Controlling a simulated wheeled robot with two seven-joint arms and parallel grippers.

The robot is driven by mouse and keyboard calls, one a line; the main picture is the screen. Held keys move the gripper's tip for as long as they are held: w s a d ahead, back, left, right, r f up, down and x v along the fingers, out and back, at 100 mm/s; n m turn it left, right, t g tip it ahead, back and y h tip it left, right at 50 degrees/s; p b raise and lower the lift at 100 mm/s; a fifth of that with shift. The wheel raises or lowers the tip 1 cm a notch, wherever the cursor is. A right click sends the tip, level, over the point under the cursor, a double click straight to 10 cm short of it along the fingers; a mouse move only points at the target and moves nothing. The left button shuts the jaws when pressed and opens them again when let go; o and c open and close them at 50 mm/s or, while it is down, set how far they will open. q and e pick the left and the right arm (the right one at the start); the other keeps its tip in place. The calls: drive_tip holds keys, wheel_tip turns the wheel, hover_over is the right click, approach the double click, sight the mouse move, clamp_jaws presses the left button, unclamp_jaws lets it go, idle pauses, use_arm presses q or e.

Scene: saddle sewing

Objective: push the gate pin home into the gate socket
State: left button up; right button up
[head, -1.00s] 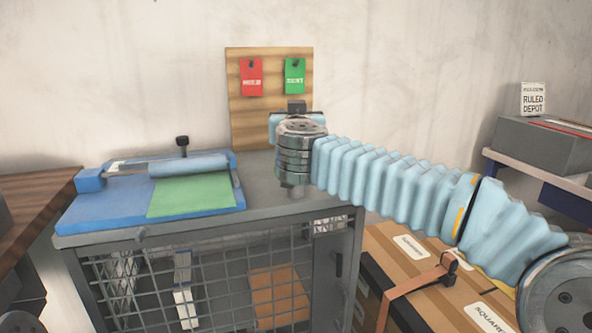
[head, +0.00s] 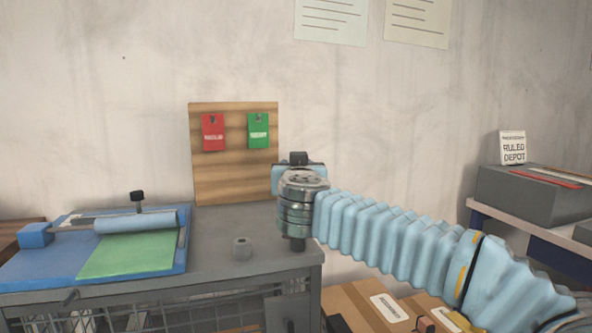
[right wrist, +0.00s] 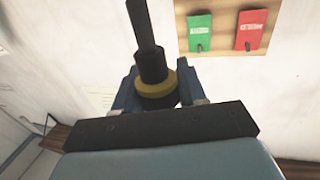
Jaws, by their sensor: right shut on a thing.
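The gate pin (right wrist: 150,62) is a black rod with a yellow collar. In the right wrist view it stands between the blue fingers of my right gripper (right wrist: 156,90), which is shut on it. In the head view my right wrist hides the fingers and most of the pin; a dark end (head: 297,244) shows below the wrist. My left gripper is not in view.
A blue board with a roller and green sheet (head: 130,254) lies on the cabinet's left. A wooden board (head: 233,180) with red and green tags stands behind. Cardboard boxes (head: 365,302) are low at right.

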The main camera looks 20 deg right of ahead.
wheel_tip(320, 180, down, 5)
drive_tip(key=b, duration=0.2)
drive_tip(key=shift+b, duration=0.4)
idle(0.6)
drive_tip(key=shift+p, duration=0.5)
drive_tip(key=shift+p, duration=0.4)
idle(0.7)
drive_tip(key=shift+p, duration=0.45)
